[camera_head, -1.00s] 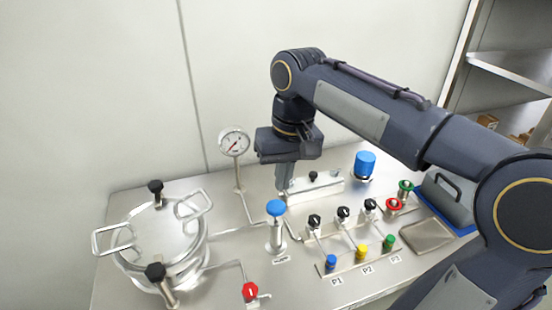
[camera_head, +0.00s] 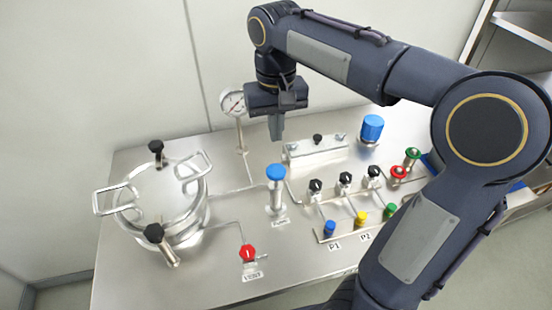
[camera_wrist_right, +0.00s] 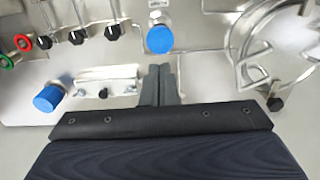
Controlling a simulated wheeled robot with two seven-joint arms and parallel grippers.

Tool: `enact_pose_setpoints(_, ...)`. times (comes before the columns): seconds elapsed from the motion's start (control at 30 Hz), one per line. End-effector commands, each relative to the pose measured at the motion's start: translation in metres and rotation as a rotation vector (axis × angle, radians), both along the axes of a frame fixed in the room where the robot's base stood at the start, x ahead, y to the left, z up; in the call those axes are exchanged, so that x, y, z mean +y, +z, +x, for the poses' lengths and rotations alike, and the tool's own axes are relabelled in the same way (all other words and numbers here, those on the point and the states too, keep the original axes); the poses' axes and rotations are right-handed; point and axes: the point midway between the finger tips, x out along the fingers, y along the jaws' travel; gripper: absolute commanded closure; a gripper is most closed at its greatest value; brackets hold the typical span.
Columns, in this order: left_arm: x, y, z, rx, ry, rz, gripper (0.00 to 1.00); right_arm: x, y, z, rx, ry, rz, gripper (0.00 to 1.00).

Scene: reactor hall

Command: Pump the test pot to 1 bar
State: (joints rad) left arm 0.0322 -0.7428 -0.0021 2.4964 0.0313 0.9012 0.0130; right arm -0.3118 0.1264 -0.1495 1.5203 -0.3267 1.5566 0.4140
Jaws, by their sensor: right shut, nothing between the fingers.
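The silver test pot (camera_head: 165,205), with loop handles and black clamp knobs, stands at the left of the steel bench. The pump (camera_head: 276,190) is an upright cylinder with a blue cap (camera_head: 276,172). The round gauge (camera_head: 233,103) has a red needle; its reading is too small to tell. My right gripper (camera_head: 277,137) is shut and empty, pointing down beyond the pump and apart from its cap. In the right wrist view the shut fingertips (camera_wrist_right: 162,70) lie just below the blue cap (camera_wrist_right: 160,39) in the picture. My left gripper is not in view.
A red vent knob (camera_head: 248,253) is at the front. Black knobs (camera_head: 345,179) and coloured fittings (camera_head: 361,217) stand right of the pump. A metal block (camera_head: 316,149) and another blue cap (camera_head: 372,128) are behind. My right arm covers the bench's right side.

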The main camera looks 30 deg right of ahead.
Motion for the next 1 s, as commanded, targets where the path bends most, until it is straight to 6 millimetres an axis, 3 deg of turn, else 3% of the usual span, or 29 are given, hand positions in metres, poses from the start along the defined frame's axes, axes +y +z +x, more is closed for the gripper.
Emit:
enact_pose_setpoints(0.2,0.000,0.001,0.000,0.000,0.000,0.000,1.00,0.000,-0.047,-0.001,0.004,0.000,0.000,1.00)
enact_pose_setpoints(0.4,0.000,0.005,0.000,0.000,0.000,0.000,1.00,0.000,-0.078,-0.001,0.003,0.000,0.000,1.00)
enact_pose_setpoints(0.6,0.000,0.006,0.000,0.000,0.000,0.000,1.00,0.000,-0.090,0.000,0.000,0.000,0.001,1.00)
enact_pose_setpoints(1.0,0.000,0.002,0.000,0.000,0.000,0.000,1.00,0.000,-0.096,0.000,0.000,0.000,0.001,1.00)
